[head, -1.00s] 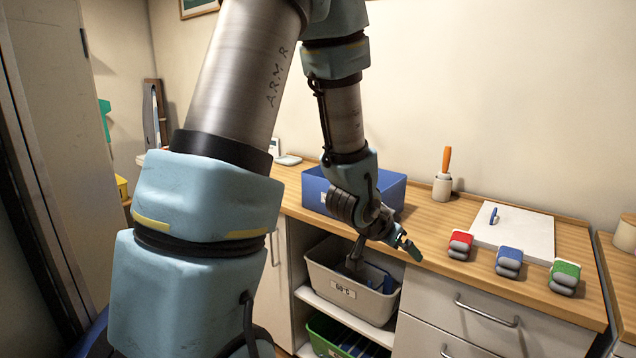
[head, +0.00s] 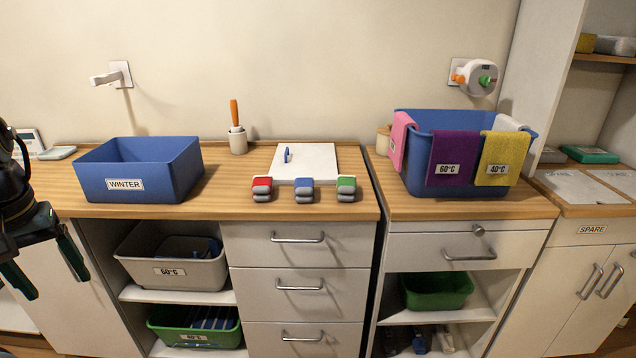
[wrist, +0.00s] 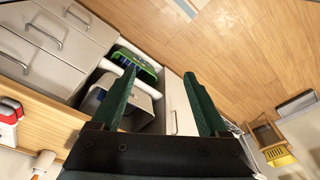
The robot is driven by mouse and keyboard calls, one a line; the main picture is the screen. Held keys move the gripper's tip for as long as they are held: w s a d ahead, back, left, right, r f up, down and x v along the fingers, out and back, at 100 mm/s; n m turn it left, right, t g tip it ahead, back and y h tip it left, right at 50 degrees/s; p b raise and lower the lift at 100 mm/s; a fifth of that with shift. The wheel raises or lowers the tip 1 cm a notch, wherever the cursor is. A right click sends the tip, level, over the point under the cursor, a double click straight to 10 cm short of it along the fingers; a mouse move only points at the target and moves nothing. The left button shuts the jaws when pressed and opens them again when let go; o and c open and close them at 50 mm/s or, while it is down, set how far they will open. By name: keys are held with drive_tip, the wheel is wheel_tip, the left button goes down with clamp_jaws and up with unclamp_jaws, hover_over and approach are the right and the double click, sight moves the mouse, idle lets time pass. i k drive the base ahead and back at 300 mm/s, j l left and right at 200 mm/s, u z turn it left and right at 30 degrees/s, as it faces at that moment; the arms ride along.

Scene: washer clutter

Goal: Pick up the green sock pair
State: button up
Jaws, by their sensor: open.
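The green sock pair (head: 346,188) is a small rolled bundle, green above and grey below. It sits at the front edge of the wooden worktop (head: 225,196), to the right of the blue sock pair (head: 304,190) and the red sock pair (head: 262,189). My gripper (head: 57,284) is at the far left of the head view, well away from the socks, with its fingers apart and empty. In the wrist view my gripper (wrist: 158,80) points down toward the shelves and floor, with nothing between its fingers. I cannot make out the green pair in that view.
A blue WINTER bin (head: 140,172), an orange-handled brush in a cup (head: 238,142) and a white board (head: 306,160) stand on the worktop. A blue basin with hanging cloths (head: 458,195) stands to the right. Shelves below hold a grey 60°C bin (head: 170,272) and green bins.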

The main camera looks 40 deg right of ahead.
sight(346, 186)
drive_tip(key=k+l+u, duration=0.1)
drive_tip(key=u, duration=0.25)
drive_tip(key=k+l+u, duration=0.1)
drive_tip(key=u, duration=0.25)
drive_tip(key=k+l+u, duration=0.25)
drive_tip(key=k+l, duration=0.2)
drive_tip(key=k+l+u, duration=0.2)
drive_tip(key=k+l, duration=0.15)
drive_tip(key=k, duration=0.3)
drive_tip(key=k+l, duration=0.25)
drive_tip(key=k, duration=0.2)
